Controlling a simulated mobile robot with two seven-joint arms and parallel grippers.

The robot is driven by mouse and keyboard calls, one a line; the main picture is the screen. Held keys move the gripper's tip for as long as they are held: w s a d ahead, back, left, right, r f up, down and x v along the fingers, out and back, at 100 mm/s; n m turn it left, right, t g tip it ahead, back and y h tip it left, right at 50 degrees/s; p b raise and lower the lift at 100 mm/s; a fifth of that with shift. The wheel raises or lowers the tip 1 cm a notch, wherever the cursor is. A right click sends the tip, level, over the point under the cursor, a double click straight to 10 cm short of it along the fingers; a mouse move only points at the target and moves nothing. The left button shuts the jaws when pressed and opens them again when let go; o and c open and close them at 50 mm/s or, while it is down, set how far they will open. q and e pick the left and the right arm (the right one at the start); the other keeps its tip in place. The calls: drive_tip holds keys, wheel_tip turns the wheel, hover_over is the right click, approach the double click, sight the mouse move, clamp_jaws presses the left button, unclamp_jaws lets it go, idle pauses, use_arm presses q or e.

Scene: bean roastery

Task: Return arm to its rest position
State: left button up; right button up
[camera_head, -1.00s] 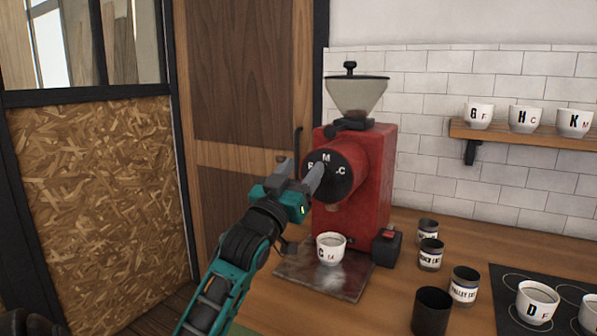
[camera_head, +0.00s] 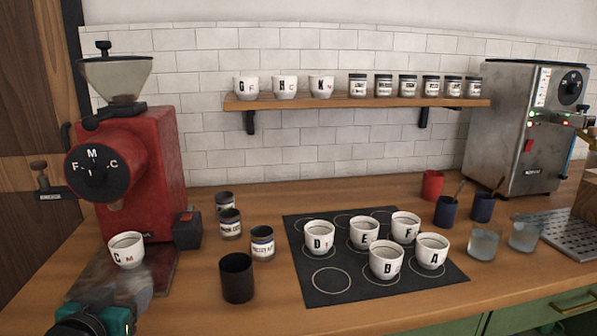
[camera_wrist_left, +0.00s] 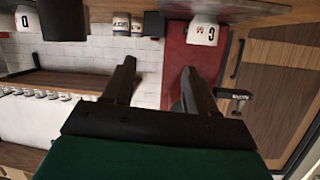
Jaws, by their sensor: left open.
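My left gripper (camera_head: 128,292) is at the lower left of the head view, low in front of the red grinder (camera_head: 150,165) and blurred there. In the left wrist view, upside down, its two fingers (camera_wrist_left: 157,72) are apart with nothing between them. The grinder's black dial (camera_head: 97,172), marked F, M and C, is clear of the gripper. The white cup C (camera_head: 127,250) stands upright on the metal plate under the grinder, just beyond the gripper; it also shows in the left wrist view (camera_wrist_left: 203,32). My right gripper is not seen.
A wall shelf (camera_head: 350,103) holds cups and jars. A steel machine (camera_head: 510,130) stands at the right.

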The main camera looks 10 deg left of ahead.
use_arm(q)
drive_tip(key=s+d+f+m+g+h, duration=0.1)
drive_tip(key=s+d+f+g+h, duration=0.1)
drive_tip(key=s+d+f+g, duration=0.55)
drive_tip(key=s+d+f+m+g+h, duration=0.1)
drive_tip(key=s+d+f+m+g, duration=0.15)
drive_tip(key=s+d+f, duration=0.85)
drive_tip(key=w+a+f+t+h, duration=0.1)
drive_tip(key=w+a+f+t, duration=0.1)
drive_tip(key=w+f+t, duration=0.2)
wheel_tip(320, 180, down, 2)
drive_tip(key=t, duration=0.2)
drive_tip(key=shift+t+h, duration=0.3)
drive_tip(key=shift+h, duration=0.1)
